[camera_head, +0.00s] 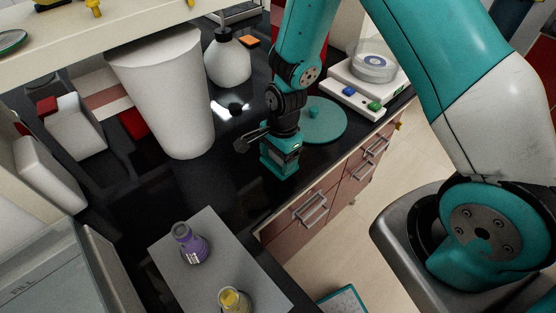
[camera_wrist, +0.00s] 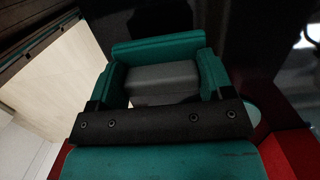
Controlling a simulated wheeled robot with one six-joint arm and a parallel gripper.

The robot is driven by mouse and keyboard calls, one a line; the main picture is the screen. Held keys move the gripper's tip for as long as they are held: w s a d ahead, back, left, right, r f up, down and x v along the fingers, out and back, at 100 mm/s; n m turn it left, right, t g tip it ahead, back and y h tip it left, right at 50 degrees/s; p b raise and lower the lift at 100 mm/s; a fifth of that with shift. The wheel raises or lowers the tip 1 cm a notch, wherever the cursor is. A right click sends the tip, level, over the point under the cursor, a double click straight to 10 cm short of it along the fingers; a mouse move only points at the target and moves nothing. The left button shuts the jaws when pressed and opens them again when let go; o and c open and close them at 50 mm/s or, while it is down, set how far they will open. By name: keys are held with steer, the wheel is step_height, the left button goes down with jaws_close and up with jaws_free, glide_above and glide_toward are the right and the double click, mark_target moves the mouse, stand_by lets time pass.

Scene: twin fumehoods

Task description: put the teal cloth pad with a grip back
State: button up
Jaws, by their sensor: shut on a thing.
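My gripper (camera_head: 282,154) is at the front of the black bench, pointing down. It is shut on the teal cloth pad with a grip (camera_head: 278,168). In the wrist view, the pad's grey grip (camera_wrist: 165,78) sits between the two teal fingers, with a teal edge beyond it. The fingers and the wrist hide much of the pad. I cannot tell whether its underside touches the bench. A flat round teal disc (camera_head: 326,122) with a small knob lies on the bench just right of and behind my gripper.
A white bin (camera_head: 165,90) and a white flask (camera_head: 228,62) stand behind and left. A white device (camera_head: 365,85) stands to the right. Purple (camera_head: 190,243) and yellow-capped (camera_head: 234,300) bottles stand on a grey plate (camera_head: 215,270). Dark bench is clear left of my gripper.

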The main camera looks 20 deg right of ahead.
steer(key=shift+f, duration=1.3)
steer(key=shift+f, duration=0.1)
steer(key=o, duration=0.9)
step_height(320, 180, up, 12)
steer(key=d+b, duration=0.1)
steer(key=b, duration=0.2)
steer(key=s+a+r+n+y, duration=0.1)
steer(key=s+r+n, duration=0.5)
steer(key=n, duration=0.1)
steer(key=s+a+r+n+y, duration=0.1)
steer(key=s+a+r+n, duration=0.1)
steer(key=s+r+n, duration=0.4)
steer(key=s+a+r+n, duration=0.2)
steer(key=s+r+n, duration=0.3)
steer(key=n, duration=0.3)
steer(key=shift+s+a+r+n+y, duration=0.15)
steer(key=shift+s+r+n+y, duration=0.2)
steer(key=shift+s, duration=0.4)
